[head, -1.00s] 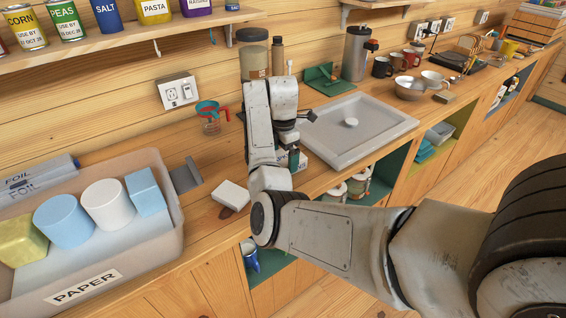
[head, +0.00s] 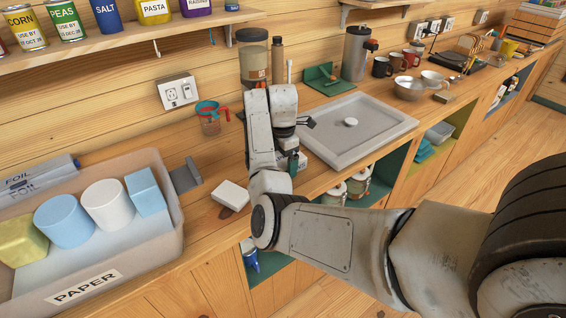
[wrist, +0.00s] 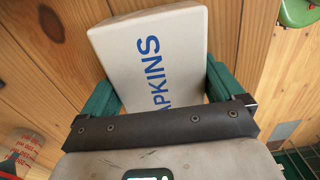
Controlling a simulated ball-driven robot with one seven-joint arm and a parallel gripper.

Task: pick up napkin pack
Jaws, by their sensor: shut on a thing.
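The napkin pack (wrist: 150,50) is a white block with blue lettering ending in "APKINS". In the wrist view it lies between the two green fingers of my gripper (wrist: 160,86), which is shut on it. The dark palm edge covers the pack's near end.
A white block (head: 231,195) lies on the counter to the left, near a bin labelled PAPER (head: 85,287). A measuring jug (head: 210,120) and a jar (head: 253,62) stand behind.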

